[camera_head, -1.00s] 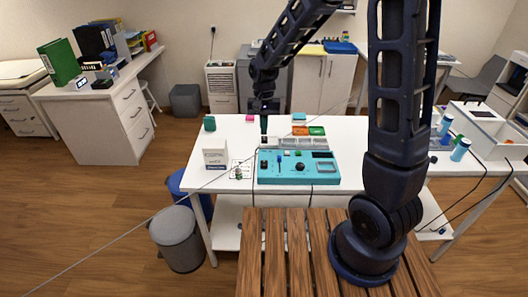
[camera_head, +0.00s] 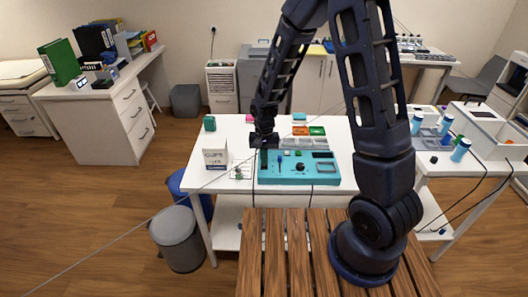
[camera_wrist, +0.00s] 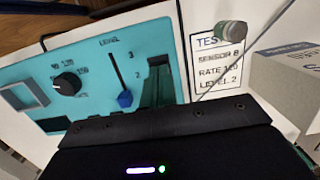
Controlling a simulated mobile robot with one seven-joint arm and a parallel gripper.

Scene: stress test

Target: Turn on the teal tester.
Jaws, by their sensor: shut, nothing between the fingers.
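The teal tester (camera_head: 300,178) lies on the white table, with a round black knob (camera_head: 300,167) and a blue slider (camera_head: 280,161). My gripper (camera_head: 264,163) is shut and empty, pointing down over the tester's left end and hiding the control there. I cannot tell whether it touches. In the wrist view, the tester's panel (camera_wrist: 95,58) shows the knob (camera_wrist: 67,84), marked 90, 120 and 150, and the blue slider handle (camera_wrist: 125,99) on the LEVEL scale near 2. A dark green patch lies beside the slider, at my gripper's edge. The fingertips are not clear there.
A card (camera_wrist: 215,60) reads TEST, SENSOR B, RATE 120, LEVEL 2. A white box (camera_head: 215,155) stands left of the tester. Grey trays (camera_head: 297,143) lie behind. A grey bin (camera_head: 178,240) stands on the floor.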

